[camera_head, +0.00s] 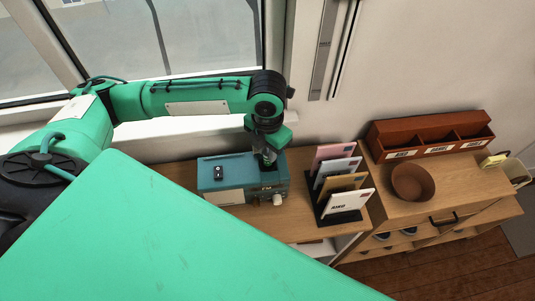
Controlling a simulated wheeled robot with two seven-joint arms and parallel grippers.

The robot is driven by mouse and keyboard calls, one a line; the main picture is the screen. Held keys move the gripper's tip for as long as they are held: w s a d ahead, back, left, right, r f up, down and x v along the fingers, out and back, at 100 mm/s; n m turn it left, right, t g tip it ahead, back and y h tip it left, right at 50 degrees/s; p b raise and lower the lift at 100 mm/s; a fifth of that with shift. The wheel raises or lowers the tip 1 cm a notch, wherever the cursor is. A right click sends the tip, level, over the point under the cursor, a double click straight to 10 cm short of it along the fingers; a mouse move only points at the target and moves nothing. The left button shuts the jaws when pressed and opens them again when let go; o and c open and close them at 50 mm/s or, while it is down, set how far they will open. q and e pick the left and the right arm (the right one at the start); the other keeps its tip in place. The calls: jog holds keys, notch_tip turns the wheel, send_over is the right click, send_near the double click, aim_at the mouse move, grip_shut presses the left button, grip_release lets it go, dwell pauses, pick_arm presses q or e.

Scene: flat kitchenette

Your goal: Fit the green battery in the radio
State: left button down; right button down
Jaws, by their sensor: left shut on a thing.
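The radio (213,184) is a teal box with a pale front and knobs, standing on the wooden cabinet below the window. A small black piece (219,172) lies on its top at the left. My left gripper (268,156) points down over the right part of the radio's top. It is shut on a small green thing that looks like the green battery (270,160), mostly hidden by the fingers. I cannot tell whether the battery is in a slot or just above it. My right gripper is not in view.
A black rack (341,218) with several envelopes stands right of the radio. Further right are a brown bowl (412,182) and a reddish-brown box with compartments (431,136). The window is close behind my left arm. My own green body covers the lower left.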

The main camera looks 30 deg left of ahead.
aim_at(267, 152)
pick_arm(q)
notch_tip(267, 152, down, 3)
jog(key=shift+f, duration=0.55)
jog(key=c, duration=1.2)
grip_release()
jog(key=shift+c, duration=0.2)
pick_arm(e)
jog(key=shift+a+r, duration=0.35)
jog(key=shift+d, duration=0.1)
pick_arm(q)
jog(key=shift+r, duration=0.3)
notch_tip(267, 152, up, 11)
jog(key=shift+r+b, duration=0.2)
jog(key=shift+b, duration=1.05)
jog(key=shift+r, duration=0.4)
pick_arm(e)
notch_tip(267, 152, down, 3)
